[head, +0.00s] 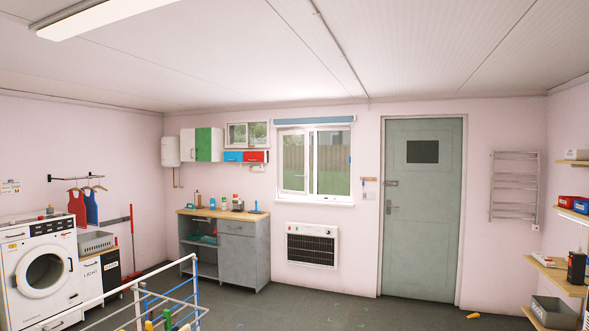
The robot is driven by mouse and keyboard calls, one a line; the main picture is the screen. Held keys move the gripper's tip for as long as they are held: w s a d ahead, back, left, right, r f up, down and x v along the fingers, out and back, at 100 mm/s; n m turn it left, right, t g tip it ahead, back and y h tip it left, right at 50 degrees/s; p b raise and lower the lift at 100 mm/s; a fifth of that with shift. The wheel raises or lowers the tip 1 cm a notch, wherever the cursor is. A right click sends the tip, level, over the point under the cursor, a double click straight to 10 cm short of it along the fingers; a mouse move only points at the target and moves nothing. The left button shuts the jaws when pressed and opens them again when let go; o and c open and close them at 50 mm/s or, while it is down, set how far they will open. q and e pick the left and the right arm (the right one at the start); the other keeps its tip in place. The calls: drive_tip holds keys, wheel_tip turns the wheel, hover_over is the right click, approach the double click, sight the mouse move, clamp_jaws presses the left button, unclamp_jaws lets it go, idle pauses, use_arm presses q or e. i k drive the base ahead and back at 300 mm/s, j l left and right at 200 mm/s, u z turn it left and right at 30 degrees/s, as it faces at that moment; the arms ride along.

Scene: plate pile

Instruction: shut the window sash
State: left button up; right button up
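The white-framed window (314,198) is in the back wall, left of the door, with a blue roller blind (313,120) at its top. Its left sash (294,160) has a white frame and a small handle low on it. The sash's frame looks slightly angled from the window frame, but from this distance I cannot tell surely how far it stands open. The right pane (333,165) shows grass and a fence outside. Neither of my grippers is in view.
A heater (312,246) is on the wall below the window. A grey workbench (243,254) stands left of it, with bottles on top. A drying rack (165,296) stands in the near left foreground. The grey door (424,250) is closed. The middle floor is mostly clear.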

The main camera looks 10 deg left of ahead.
sight(307, 131)
drive_tip(key=i+u, duration=0.15)
drive_tip(key=i, duration=2.8)
drive_tip(key=i+j, duration=0.15)
drive_tip(key=i, duration=4.85)
